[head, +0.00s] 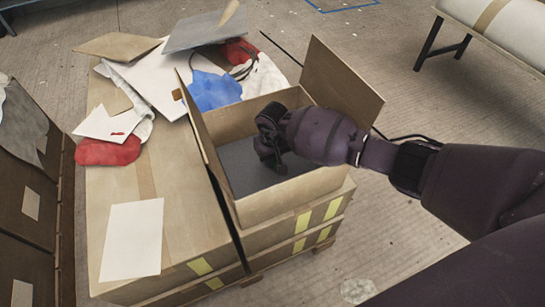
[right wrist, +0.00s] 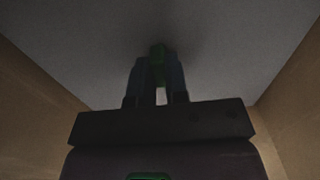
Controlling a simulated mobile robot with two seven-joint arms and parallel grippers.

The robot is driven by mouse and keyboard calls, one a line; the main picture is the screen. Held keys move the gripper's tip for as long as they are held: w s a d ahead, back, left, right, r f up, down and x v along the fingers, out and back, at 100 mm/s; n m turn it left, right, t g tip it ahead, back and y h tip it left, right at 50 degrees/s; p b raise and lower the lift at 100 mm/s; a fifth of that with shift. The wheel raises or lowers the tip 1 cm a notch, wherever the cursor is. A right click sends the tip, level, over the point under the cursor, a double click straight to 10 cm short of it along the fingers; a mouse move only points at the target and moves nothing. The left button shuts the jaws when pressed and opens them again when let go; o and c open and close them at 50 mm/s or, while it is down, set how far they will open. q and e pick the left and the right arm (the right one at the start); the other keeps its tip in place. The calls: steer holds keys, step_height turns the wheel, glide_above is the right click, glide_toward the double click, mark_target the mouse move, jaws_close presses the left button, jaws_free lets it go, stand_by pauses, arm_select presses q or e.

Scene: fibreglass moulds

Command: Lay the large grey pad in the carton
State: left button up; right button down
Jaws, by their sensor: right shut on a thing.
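The open carton (head: 290,197) stands on boxes in the middle of the head view, its flaps up. The large grey pad (head: 243,168) is inside it, low between the walls. My right gripper (head: 273,160) reaches into the carton from the right and is shut on the pad. In the right wrist view the pad (right wrist: 75,45) spreads out beyond the fingers (right wrist: 159,75), with a carton wall (right wrist: 30,110) on either side. The exact grip on the pad is dark, and my arm hides part of the carton. My left gripper is not in view.
A white sheet (head: 132,240) lies on the box top left of the carton. Behind are loose boards, a blue cloth (head: 213,90) and red cloths (head: 107,151). A raised flap (head: 340,82) stands at the carton's right.

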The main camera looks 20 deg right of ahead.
steer(key=c, duration=1.1)
jaws_free()
steer(key=shift+f, duration=0.15)
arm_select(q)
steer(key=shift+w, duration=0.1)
arm_select(e)
steer(key=shift+r, duration=0.35)
arm_select(q)
steer(key=p, duration=0.1)
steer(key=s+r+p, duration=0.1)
steer(key=p, duration=0.1)
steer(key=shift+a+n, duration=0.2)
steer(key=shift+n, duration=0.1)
arm_select(e)
step_height(320, 180, up, 12)
steer(key=shift+f, duration=0.2)
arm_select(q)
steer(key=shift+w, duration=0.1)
